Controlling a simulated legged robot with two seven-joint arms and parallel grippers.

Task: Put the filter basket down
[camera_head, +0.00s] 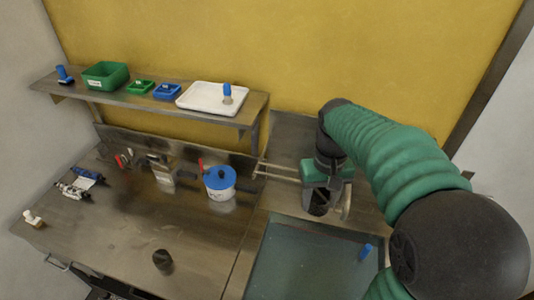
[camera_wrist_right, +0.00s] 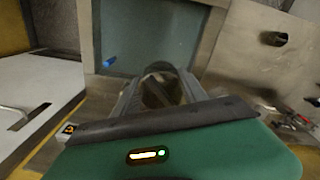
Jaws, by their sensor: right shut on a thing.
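My right gripper (camera_head: 328,200) comes in from the right and points down over the back edge of the basin at the right of the bench. It is shut on a dark, round-ended thing, which I take to be the filter basket (camera_head: 316,203). In the right wrist view the basket (camera_wrist_right: 158,90) shows between the fingers, beyond the green gripper body, partly hidden by it. It looks held above the surface, but I cannot tell whether its lower end touches anything. My left gripper is not in view.
The blue-green basin (camera_head: 300,265) holds a small blue item (camera_head: 365,251). A blue-lidded white pot (camera_head: 220,184) stands left of my right gripper, and a dark cup (camera_head: 162,259) stands near the front. A shelf (camera_head: 150,103) carries trays. The bench middle is clear.

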